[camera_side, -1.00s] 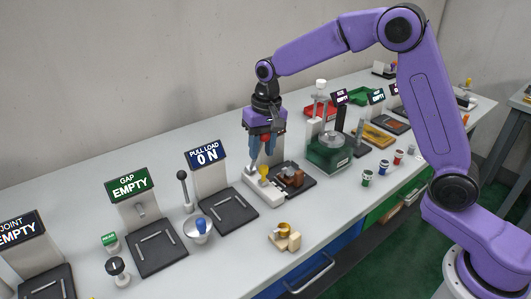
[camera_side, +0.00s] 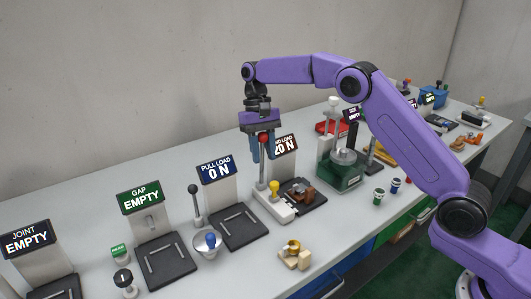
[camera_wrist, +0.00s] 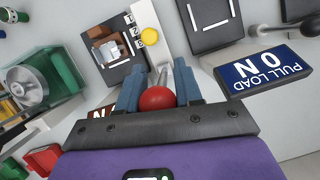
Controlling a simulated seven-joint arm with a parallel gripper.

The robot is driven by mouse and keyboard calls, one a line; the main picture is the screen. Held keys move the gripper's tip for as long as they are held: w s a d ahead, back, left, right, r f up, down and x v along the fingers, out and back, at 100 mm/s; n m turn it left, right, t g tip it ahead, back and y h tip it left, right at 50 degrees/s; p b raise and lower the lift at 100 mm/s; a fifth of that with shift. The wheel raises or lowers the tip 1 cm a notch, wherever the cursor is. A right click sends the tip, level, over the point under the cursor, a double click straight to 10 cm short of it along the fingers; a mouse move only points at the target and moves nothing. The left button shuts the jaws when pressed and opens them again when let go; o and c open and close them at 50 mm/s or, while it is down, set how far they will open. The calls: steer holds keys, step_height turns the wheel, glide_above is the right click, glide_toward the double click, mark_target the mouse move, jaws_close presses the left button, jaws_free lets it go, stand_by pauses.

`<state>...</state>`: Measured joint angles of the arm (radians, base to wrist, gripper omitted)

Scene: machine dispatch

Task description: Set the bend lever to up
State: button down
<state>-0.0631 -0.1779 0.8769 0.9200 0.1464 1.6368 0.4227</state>
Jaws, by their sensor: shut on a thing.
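The bend lever's red ball knob (camera_side: 263,138) sits at the top of a pale rod (camera_side: 262,170) that rises from a white base (camera_side: 272,207). The rod stands close to upright in the side view. My gripper (camera_side: 262,150) is shut on the red knob, pointing down from above it. In the wrist view, the red knob (camera_wrist: 157,98) is between the two blue fingers (camera_wrist: 158,92). A load display (camera_side: 285,147) reading 20 N is behind the gripper, partly covered by it.
A yellow knob (camera_side: 274,188) is beside the lever on the same fixture. The pull load display (camera_side: 217,170) reads 0 N, with a black-knobbed lever (camera_side: 194,190) to its left. A green machine (camera_side: 345,170) stands to the right. A brass part (camera_side: 292,247) lies in front.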

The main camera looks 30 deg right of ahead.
steer(key=shift+w+g, duration=0.3)
steer(key=shift+w, duration=0.2)
stand_by(0.4)
steer(key=c, duration=0.9)
jaws_free()
steer(key=shift+o, duration=0.2)
steer(key=shift+r, duration=0.1)
